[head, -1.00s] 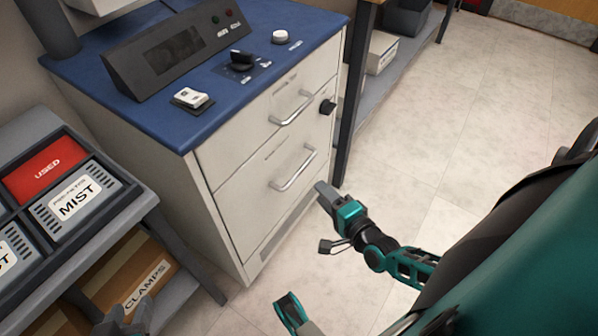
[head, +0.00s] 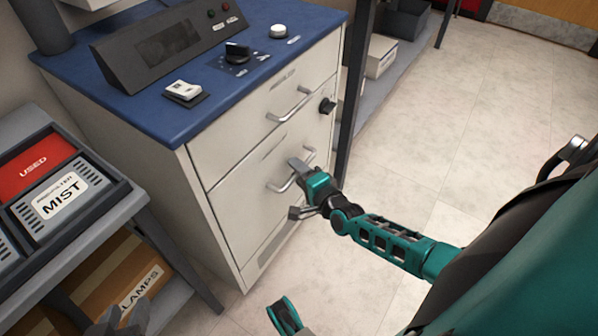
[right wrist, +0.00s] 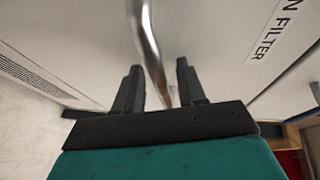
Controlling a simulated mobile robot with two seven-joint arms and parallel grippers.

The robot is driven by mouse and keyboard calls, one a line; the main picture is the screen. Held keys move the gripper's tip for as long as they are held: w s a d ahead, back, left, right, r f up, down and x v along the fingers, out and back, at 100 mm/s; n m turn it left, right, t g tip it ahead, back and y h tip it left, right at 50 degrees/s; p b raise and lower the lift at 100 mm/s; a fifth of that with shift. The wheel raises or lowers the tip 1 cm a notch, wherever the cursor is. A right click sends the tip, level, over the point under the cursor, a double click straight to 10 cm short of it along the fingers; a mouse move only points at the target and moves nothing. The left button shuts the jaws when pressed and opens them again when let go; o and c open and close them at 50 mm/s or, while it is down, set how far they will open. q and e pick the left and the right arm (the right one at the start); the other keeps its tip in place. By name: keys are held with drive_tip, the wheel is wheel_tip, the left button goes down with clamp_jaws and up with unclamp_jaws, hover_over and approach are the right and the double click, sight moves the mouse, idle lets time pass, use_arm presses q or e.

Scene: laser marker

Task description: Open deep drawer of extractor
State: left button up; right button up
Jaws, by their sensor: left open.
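The white extractor cabinet (head: 170,185) stands left of centre in the head view. Its deep lower drawer (head: 236,205) is flush with the front, with a metal bar handle (head: 277,186) that my gripper partly hides. My right gripper (head: 300,166) is at this handle. In the right wrist view the handle bar (right wrist: 150,50) runs between the spread fingers of my right gripper (right wrist: 160,80), with gaps beside it. My left gripper (head: 122,318) is open, low at the left near the shelf, and partly cut off.
A shallower upper drawer (head: 262,110) with its own handle (head: 290,104) is shut. A dark knob (head: 327,106) sticks out beside it. A grey shelf unit (head: 150,215) with a MIST bin (head: 60,197) stands left. The floor (head: 480,150) at right is clear.

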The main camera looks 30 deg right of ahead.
clamp_jaws()
use_arm(q)
drive_tip(key=shift+s+f, duration=0.15)
drive_tip(key=shift+s, duration=0.05)
idle(0.3)
use_arm(e)
drive_tip(key=shift+s, duration=0.15)
